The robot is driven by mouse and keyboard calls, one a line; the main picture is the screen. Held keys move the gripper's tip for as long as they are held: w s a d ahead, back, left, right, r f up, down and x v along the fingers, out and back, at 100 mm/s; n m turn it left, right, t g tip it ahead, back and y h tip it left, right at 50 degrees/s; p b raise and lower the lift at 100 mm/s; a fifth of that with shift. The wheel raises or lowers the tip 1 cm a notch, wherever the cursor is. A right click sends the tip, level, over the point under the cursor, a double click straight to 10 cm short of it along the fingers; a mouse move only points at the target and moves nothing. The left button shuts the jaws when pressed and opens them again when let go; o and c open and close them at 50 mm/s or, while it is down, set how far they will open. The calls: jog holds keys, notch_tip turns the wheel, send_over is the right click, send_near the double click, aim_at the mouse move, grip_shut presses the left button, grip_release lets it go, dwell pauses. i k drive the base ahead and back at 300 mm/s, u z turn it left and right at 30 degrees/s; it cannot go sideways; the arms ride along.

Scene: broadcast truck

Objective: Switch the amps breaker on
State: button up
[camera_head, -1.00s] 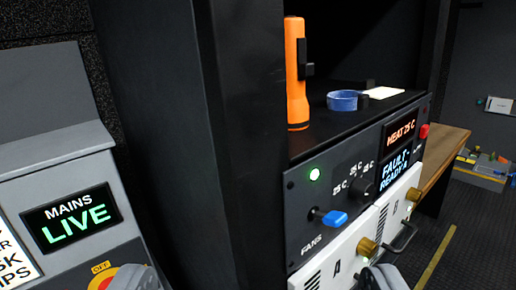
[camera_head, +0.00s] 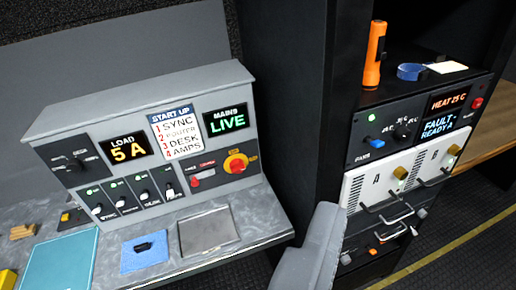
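The amps breaker (camera_head: 169,191) appears to be the rightmost small white lever in the row on the grey desk panel. Its label is too small to read surely, and I cannot tell which way its lever is set. Other white levers, such as the leftmost one (camera_head: 97,208), stand to its left, with small green lamps above the row. The load display (camera_head: 127,149) reads 5 A, and the mains display (camera_head: 226,120) reads LIVE.
The start-up card (camera_head: 174,132) lists sync, router, desk, amps. A blue tray (camera_head: 144,251) and grey plate (camera_head: 208,231) lie below the panel. A dark rack with handled white units (camera_head: 368,187) stands at right.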

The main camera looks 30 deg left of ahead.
aim_at(170, 192)
jog(key=u, duration=1.25)
